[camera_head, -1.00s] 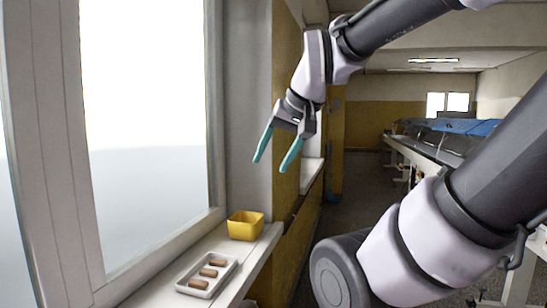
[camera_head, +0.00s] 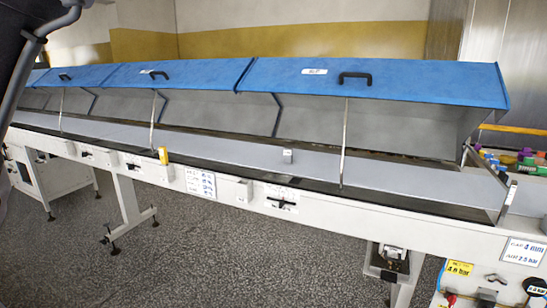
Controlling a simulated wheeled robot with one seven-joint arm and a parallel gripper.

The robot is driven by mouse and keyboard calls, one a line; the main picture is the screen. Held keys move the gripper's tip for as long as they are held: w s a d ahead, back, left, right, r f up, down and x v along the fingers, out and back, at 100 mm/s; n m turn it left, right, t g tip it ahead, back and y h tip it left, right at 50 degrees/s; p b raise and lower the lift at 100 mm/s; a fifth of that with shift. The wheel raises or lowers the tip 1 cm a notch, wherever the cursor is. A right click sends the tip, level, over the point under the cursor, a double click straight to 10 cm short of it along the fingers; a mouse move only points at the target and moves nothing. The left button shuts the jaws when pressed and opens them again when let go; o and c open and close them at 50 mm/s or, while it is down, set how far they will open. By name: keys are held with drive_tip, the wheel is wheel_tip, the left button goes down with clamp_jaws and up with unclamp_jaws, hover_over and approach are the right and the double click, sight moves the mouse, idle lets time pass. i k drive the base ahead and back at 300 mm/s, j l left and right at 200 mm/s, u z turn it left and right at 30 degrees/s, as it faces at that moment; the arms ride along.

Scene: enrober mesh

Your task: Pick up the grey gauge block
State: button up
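A small grey block (camera_head: 287,156), which looks like the gauge block, stands on the pale belt (camera_head: 220,149) of the long machine, right of the picture's middle. It is small in the picture, and nothing covers it. My gripper is out of view. Only a dark part of my arm shows along the left edge.
Raised blue lids (camera_head: 375,80) with black handles hang over the belt, held by thin metal struts (camera_head: 344,142). Coloured items (camera_head: 527,162) lie at the far right. The speckled floor (camera_head: 230,260) in front is mostly clear.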

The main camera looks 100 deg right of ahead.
sight(288, 152)
drive_tip(key=k+l+z, duration=0.15)
drive_tip(key=z, duration=3.55)
drive_tip(key=i+j+z, duration=0.6)
drive_tip(key=j+z, duration=0.25)
drive_tip(key=j, duration=0.2)
drive_tip(key=i+j+z, duration=0.2)
drive_tip(key=i+j, duration=0.05)
drive_tip(key=i, duration=0.05)
